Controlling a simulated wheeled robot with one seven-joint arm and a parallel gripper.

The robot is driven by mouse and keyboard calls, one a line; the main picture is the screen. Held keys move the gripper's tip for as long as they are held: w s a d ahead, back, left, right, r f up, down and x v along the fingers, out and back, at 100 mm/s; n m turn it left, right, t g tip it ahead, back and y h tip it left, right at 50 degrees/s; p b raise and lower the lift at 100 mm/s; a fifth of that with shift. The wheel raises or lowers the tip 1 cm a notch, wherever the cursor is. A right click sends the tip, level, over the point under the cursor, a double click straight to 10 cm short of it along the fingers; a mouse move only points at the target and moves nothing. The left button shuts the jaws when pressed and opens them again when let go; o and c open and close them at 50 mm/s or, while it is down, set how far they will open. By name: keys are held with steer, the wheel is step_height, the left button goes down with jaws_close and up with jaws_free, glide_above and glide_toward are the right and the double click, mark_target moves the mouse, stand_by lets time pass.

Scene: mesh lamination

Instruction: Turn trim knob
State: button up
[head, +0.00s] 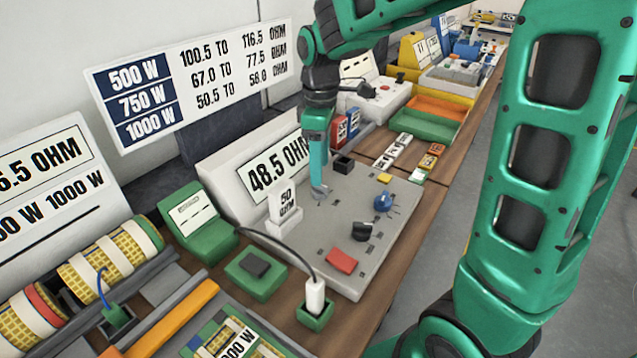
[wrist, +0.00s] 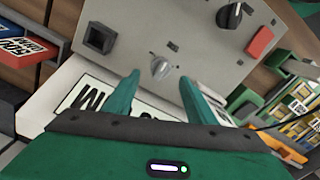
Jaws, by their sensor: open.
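My gripper (head: 318,186) points down over the grey meter panel (head: 345,190), near its display end. In the wrist view my gripper (wrist: 158,84) is open, with its fingertips apart on either side of a small grey knob (wrist: 160,68). The knob lies between and slightly beyond the tips; I cannot tell whether they touch it. A blue knob (head: 383,201) and a black knob (head: 362,231) sit farther along the panel. Which is labelled trim is not readable. The display (head: 275,172) shows 48.5 OHM.
A white 50 OHM block (head: 284,214) stands close to my gripper. A red button (head: 341,261) and a black socket (head: 343,164) are on the panel. A cable runs to a white plug (head: 315,296) in front. Green and orange trays (head: 420,126) lie behind.

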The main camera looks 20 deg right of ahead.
mark_target(320, 190)
step_height(320, 190, down, 6)
stand_by(0.4)
steer(key=c, duration=1)
